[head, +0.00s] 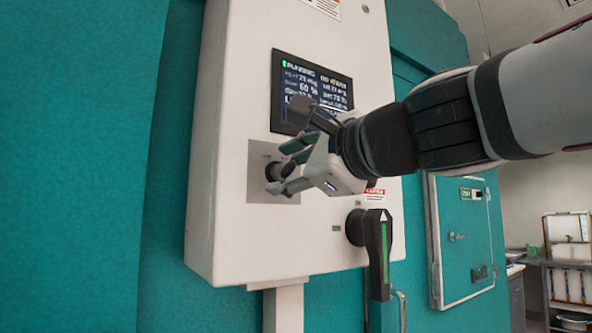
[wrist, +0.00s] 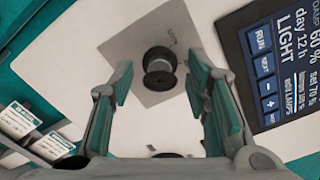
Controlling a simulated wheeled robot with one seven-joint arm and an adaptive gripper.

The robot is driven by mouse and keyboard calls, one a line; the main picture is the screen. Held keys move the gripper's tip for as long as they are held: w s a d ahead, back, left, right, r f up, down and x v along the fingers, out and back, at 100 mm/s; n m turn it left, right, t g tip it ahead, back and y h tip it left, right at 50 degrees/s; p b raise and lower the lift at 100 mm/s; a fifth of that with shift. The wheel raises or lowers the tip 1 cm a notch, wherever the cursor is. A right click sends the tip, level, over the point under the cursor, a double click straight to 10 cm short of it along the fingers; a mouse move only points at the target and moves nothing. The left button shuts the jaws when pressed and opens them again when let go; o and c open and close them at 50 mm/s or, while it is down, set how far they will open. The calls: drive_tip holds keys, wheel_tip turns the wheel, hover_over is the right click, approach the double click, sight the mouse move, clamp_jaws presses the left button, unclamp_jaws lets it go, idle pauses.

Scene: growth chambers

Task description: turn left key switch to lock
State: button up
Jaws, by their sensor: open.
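The left key switch (head: 272,171) is a dark round knob on a grey square plate (head: 258,190), on the white control box beneath the screen. In the wrist view the knob (wrist: 160,68) shows black rims with a grey middle. My gripper (head: 285,166) is open in front of it, its teal-padded fingers pointing at the plate. In the wrist view the fingers (wrist: 158,85) stand to the left and right of the knob, with clear gaps on both sides. In the head view the fingers partly hide the knob; its marking is too small to read.
A lit screen (head: 310,85) is above the gripper. A black rotary handle with a green stripe (head: 376,250) juts out below and right. The white control box (head: 225,130) is mounted on teal chamber walls. A teal door (head: 462,240) and shelves (head: 568,260) are at right.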

clamp_jaws()
drive_tip(key=shift+n, duration=0.3)
drive_tip(key=n+b, duration=0.4)
drive_tip(key=n, duration=0.1)
drive_tip(key=shift+b, duration=0.3)
drive_tip(key=n+b, duration=0.4)
drive_tip(key=n, duration=0.2)
drive_tip(key=shift+r, duration=0.15)
drive_tip(key=shift+n, duration=0.3)
